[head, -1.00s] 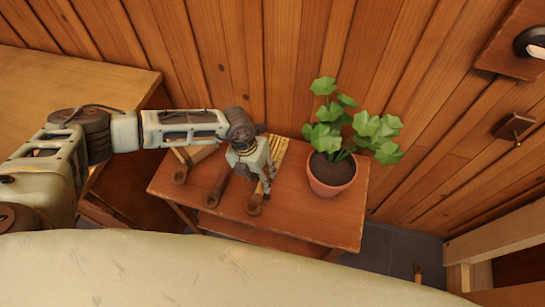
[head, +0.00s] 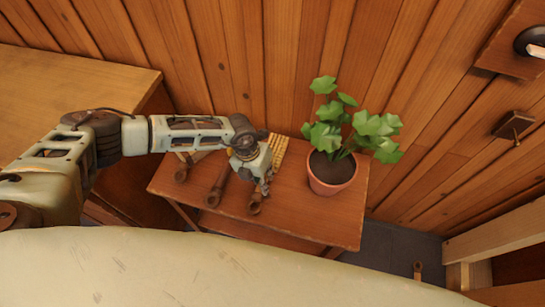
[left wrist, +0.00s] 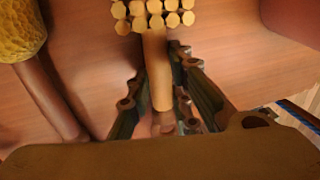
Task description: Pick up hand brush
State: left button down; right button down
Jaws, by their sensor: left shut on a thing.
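The hand brush (head: 278,149) lies on the small wooden table, its tan bristle block toward the wall and its handle toward the table's front edge. In the left wrist view, its round tufts (left wrist: 152,14) are at the top and the wooden handle (left wrist: 156,70) runs down between my fingers. My left gripper (head: 264,187) is low over the table, shut on the handle; it also shows in the left wrist view (left wrist: 159,100), with a finger on each side of the handle. The arm hides the middle of the brush in the head view. My right gripper is out of view.
Two other handled tools, one in the middle (head: 216,188) and one at left (head: 182,174), lie beside the brush on the small table (head: 310,225). A potted plant (head: 332,176) stands to its right. A plank wall (head: 285,60) is behind; a larger table (head: 75,75) is at left.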

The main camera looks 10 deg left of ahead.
pick_arm(q)
notch_tip(320, 180, up, 10)
jog(key=shift+b, duration=0.3)
dwell(0.4)
jog(key=shift+r, duration=0.1)
dwell(0.8)
